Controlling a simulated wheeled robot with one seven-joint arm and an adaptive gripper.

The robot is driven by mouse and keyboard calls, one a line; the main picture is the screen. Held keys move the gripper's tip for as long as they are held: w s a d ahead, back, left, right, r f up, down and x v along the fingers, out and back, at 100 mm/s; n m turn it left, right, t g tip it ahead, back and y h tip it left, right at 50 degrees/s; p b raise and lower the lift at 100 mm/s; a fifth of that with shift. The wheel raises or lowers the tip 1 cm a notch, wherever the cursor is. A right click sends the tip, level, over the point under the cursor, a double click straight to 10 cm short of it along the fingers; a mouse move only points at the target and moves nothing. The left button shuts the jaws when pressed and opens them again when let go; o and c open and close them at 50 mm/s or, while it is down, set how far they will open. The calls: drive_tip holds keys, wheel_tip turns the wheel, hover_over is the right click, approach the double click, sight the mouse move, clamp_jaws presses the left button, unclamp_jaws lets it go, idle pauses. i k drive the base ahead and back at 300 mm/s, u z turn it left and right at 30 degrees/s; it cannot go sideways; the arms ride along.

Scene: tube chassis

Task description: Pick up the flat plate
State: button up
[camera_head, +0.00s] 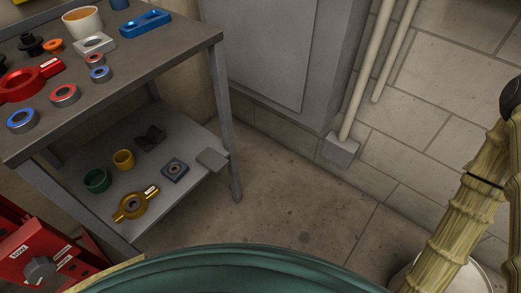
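A small plain grey flat plate (212,159) lies on the lower shelf (185,135) of the workbench, at the shelf's right edge near the front leg. It seems to reach the edge or jut slightly past it. My gripper is not in view. A tan, bamboo-textured segmented limb at the right looks like part of my arm.
The lower shelf also holds a square grey block with a hole (174,170), a gold ring with a handle (134,204), a yellow cup (124,159), a green cup (97,181) and a dark block (150,138). The bench leg (226,120) stands beside the plate.

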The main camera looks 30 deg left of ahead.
sight(210, 160)
drive_tip(key=z, duration=0.4)
drive_tip(key=k, duration=0.95)
drive_tip(key=u, duration=1.25)
drive_tip(key=i, duration=0.5)
